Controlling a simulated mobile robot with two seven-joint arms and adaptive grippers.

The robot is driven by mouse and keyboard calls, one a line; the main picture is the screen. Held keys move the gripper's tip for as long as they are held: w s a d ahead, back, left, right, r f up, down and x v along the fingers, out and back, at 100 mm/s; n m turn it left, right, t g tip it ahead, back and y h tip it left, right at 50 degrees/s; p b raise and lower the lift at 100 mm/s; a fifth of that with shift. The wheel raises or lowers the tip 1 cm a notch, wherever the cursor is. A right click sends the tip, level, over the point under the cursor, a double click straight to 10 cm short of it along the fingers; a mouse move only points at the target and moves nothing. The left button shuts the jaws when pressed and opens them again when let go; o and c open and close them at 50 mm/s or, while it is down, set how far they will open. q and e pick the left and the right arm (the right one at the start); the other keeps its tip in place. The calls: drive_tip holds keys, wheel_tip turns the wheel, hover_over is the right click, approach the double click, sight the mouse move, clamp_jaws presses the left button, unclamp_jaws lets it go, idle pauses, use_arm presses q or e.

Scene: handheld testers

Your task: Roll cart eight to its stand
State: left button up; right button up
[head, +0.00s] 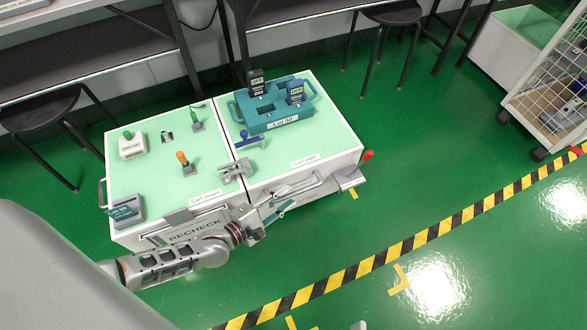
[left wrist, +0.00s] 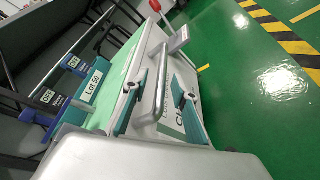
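Cart eight (head: 335,140) is the right of two adjoining pale-green-topped white carts. It carries a teal Lot 50 carrier (head: 272,124) holding dark testers. A grey handle bar (head: 312,188) runs along its near side; a red-knobbed lever (head: 367,155) stands at its near right corner. My left gripper (head: 278,211) is at this near side, by the handle. In the left wrist view, the open teal fingers of my left gripper (left wrist: 158,103) lie either side of the handle bar (left wrist: 163,85), with gaps. My right gripper is not in view. I cannot identify the stand.
Cart seven (head: 150,175), with a RECHECK front panel, stands against cart eight's left side and holds several testers and fixtures. Black stools (head: 392,14) and benches are behind. Green floor is free at right, crossed by a yellow-black stripe (head: 420,238). A wire cage trolley (head: 550,100) stands far right.

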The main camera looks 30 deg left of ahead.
use_arm(q)
drive_tip(key=v, duration=0.7)
drive_tip(key=shift+r, duration=0.2)
